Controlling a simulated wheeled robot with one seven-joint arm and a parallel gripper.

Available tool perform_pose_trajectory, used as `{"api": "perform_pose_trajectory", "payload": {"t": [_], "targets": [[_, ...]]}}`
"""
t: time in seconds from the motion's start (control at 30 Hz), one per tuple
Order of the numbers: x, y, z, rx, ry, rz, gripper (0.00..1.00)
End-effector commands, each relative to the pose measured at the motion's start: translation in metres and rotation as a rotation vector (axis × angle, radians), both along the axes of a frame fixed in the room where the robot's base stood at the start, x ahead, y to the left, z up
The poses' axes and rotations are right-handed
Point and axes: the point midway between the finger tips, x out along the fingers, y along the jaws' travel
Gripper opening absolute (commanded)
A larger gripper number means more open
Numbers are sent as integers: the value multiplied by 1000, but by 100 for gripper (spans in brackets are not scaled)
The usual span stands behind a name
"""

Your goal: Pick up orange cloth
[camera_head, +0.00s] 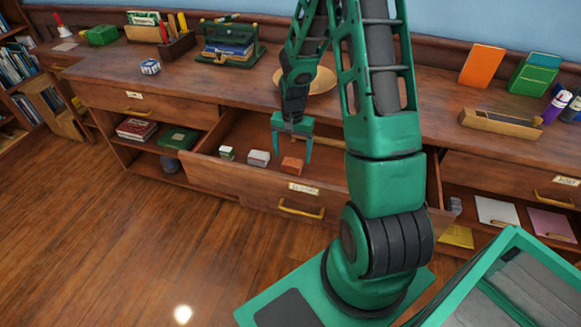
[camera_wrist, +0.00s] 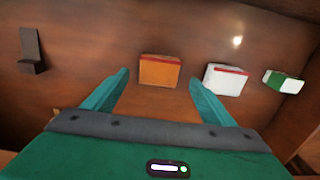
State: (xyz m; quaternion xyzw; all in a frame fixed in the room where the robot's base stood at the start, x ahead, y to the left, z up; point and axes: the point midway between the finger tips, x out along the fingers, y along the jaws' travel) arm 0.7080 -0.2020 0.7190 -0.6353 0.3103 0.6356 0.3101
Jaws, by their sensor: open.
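An orange block-like item (camera_head: 292,165) with a red edge lies in the open drawer; it looks like the orange cloth or an eraser, and I cannot tell which. In the wrist view the orange item (camera_wrist: 160,71) lies ahead of the fingertips, roughly centred between them. My gripper (camera_head: 292,150) is over the drawer with its fingers pointing down. In the wrist view my gripper (camera_wrist: 160,80) has its two teal fingers spread apart with nothing between them. The orange item's underside is hidden.
The open drawer (camera_head: 250,186) also holds a white block with a red edge (camera_head: 259,158) and a green-and-white block (camera_head: 227,153), left of the orange item. A dark bracket-like piece (camera_wrist: 33,50) shows in the wrist view. An orange book (camera_head: 482,66) stands on the counter.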

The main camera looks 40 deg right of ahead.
Motion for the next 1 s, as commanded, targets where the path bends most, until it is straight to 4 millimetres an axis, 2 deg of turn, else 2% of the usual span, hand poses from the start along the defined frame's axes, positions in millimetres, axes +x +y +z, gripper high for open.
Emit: {"api": "perform_pose_trajectory", "payload": {"t": [0.03, 0.2, 0.5, 0.53, 0.7, 1.0], "targets": [[-3, 1, -9, 3, 5, 0, 78], [-3, 0, -27, 1, 2, 0, 78], [-2, 0, -32, 0, 0, 0, 78], [-2, 0, -32, 0, 0, 0, 76], [-2, 0, -32, 0, 0, 0, 35], [-2, 0, -30, 0, 0, 0, 34]]}}
